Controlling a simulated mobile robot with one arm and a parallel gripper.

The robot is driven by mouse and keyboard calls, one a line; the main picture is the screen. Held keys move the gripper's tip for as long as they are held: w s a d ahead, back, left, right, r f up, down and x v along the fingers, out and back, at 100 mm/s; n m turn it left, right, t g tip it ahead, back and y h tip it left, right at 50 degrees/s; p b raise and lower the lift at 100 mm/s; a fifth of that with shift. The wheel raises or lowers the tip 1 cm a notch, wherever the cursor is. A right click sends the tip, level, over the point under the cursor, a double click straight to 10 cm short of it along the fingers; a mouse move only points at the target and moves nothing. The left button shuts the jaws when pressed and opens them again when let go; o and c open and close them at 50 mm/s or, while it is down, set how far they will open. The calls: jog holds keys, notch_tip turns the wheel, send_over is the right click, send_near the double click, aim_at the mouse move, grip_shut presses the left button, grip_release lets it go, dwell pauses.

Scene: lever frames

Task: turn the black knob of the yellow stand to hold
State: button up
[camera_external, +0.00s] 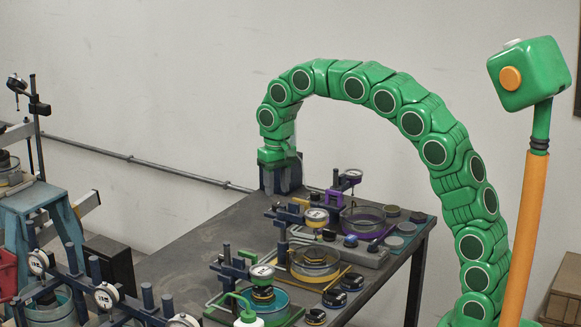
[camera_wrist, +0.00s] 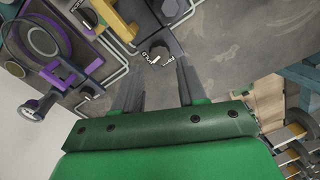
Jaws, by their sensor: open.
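The yellow stand (camera_external: 317,263) is in the middle of the row of stands on the table, with a yellow-rimmed dish. In the wrist view its yellow part (camera_wrist: 117,20) shows at the upper left. A black knob (camera_wrist: 157,43) with small white lettering is to the right of this part, beyond my fingertips. The lettering is too small to read surely. My gripper (camera_wrist: 160,70) is open and empty, its two grey fingers apart with the knob roughly between and ahead of them. In the external view my gripper (camera_external: 281,182) hangs pointing down over the table's far end.
A purple stand (camera_external: 348,182) is behind the yellow one and a teal stand (camera_external: 262,297) in front. Several dark round knobs line their right side. The table's left part (camera_external: 205,250) is bare. A wall stands behind.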

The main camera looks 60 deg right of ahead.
aim_at(278, 204)
notch_tip(278, 204, up, 3)
jog(key=shift+r, duration=0.2)
jog(key=shift+s, duration=0.15)
jog(key=s+a+f+n+g, duration=0.1)
jog(key=s+f+n, duration=0.1)
jog(key=s, duration=2.1)
jog(key=s+a+f+n, duration=0.2)
jog(key=s+f, duration=0.1)
jog(key=s, duration=2)
jog(key=shift+a+f+n+g, duration=0.15)
jog(key=shift+f+n+g, duration=0.2)
jog(key=shift+n+g, duration=0.05)
jog(key=shift+s, duration=0.1)
